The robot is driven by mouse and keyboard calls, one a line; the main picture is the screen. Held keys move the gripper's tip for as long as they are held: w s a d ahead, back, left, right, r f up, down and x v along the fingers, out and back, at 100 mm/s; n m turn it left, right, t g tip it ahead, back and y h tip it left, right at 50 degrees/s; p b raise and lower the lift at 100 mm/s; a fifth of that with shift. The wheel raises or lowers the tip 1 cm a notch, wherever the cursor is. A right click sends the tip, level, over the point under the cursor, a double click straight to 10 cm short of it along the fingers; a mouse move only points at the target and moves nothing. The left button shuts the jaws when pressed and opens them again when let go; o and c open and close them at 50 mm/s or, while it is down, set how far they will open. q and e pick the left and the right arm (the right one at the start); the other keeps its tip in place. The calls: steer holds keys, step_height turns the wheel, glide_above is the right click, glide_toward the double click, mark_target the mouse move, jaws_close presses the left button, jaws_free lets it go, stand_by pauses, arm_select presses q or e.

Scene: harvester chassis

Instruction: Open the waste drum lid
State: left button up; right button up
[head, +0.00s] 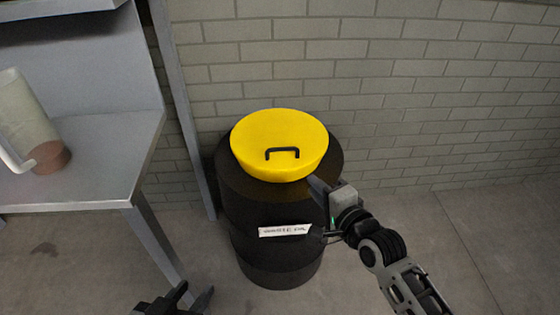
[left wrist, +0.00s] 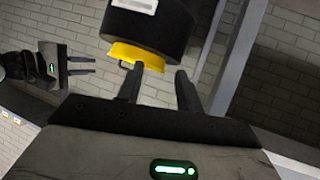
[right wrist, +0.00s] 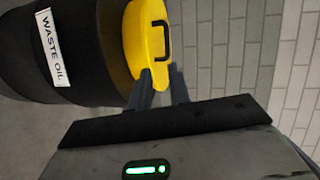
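The black waste drum (head: 275,265) stands on the floor against the brick wall, with a white label (head: 285,231) on its front. Its round yellow lid (head: 265,128) lies on top, with a black bar handle (head: 282,150) near the front edge. My right gripper (head: 318,212) is open and empty at the drum's front right, below the lid. In the right wrist view, the lid (right wrist: 140,55) and handle (right wrist: 165,40) are just beyond its fingers. My left gripper (head: 194,291) is open and empty, low in front of the drum's left side.
A grey metal table (head: 90,190) with a leg stands left of the drum and carries a pale jug-like container (head: 28,120) with a brownish base. The brick wall (head: 420,90) is close behind the drum. The floor (head: 420,235) on the right is clear.

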mark_target(283, 150)
steer(key=shift+m, duration=0.7)
steer(key=b+x, duration=0.1)
steer(key=x, duration=0.3)
steer(key=b+x, duration=0.1)
steer(key=x, duration=0.4)
steer(key=r+b+x, duration=0.1)
steer(key=x, duration=0.3)
steer(key=shift+w+d, duration=0.1)
steer(key=shift+w, duration=0.35)
steer(key=b+x, duration=0.1)
steer(key=x, duration=0.2)
steer(key=shift+w, duration=0.35)
steer(key=shift+c, duration=0.3)
steer(key=shift+r, duration=0.1)
jaws_close()
